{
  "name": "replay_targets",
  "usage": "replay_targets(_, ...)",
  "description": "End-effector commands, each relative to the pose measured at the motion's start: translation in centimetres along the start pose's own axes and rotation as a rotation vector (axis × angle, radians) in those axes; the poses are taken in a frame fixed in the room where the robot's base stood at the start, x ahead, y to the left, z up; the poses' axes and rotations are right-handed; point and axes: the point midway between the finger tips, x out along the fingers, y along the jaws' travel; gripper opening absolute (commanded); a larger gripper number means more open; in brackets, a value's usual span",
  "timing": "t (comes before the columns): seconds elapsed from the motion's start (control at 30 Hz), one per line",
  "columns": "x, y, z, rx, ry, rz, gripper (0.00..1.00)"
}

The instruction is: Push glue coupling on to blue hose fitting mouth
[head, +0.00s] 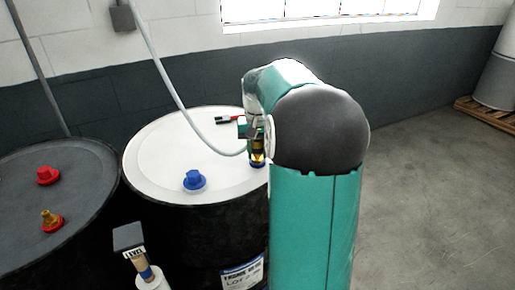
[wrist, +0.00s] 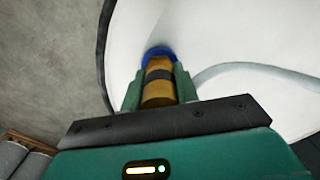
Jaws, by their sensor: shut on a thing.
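The glue coupling (head: 257,149) is a brass-coloured cylinder with a dark band. It stands roughly upright over the blue hose fitting (head: 257,164) near the right side of the white drum lid. In the wrist view my gripper (wrist: 158,88) has its green fingers on either side of the coupling (wrist: 158,95) and is shut on it. The blue fitting (wrist: 159,52) shows just beyond the coupling's far end and the two look in line and touching. How far the coupling sits on the mouth is hidden. In the head view my arm partly covers the gripper.
A blue cap (head: 194,180) and a red-and-dark tool (head: 229,119) are on the white lid (head: 150,160). A pale hose (head: 170,85) curves down to the coupling. A dark drum (head: 85,165) with red fittings stands left.

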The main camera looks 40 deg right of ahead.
Motion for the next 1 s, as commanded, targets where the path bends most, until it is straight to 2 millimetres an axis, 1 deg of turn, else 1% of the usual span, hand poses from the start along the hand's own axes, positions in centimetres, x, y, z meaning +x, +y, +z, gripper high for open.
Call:
replay_targets(0.03,0.1,0.0,0.0,0.000,0.000,0.000,0.00)
replay_targets(0.07,0.1,0.0,0.0,0.000,0.000,0.000,0.34)
replay_targets(0.1,0.1,0.0,0.0,0.000,0.001,0.000,0.42)
replay_targets(0.17,0.1,0.0,0.0,0.000,0.001,0.000,0.54)
replay_targets(0.2,0.1,0.0,0.0,0.000,0.001,0.000,0.56)
replay_targets(0.47,0.0,0.0,0.0,0.000,0.001,0.000,0.56)
replay_targets(0.57,-0.5,0.0,-0.1,0.000,0.003,0.000,0.56)
replay_targets(0.67,-1.8,-0.1,-0.1,-0.001,0.004,0.000,0.56)
replay_targets(0.77,-3.7,0.0,-0.1,0.000,0.006,0.000,0.56)
replay_targets(1.0,-9.1,0.0,-0.1,-0.001,0.006,0.000,0.56)
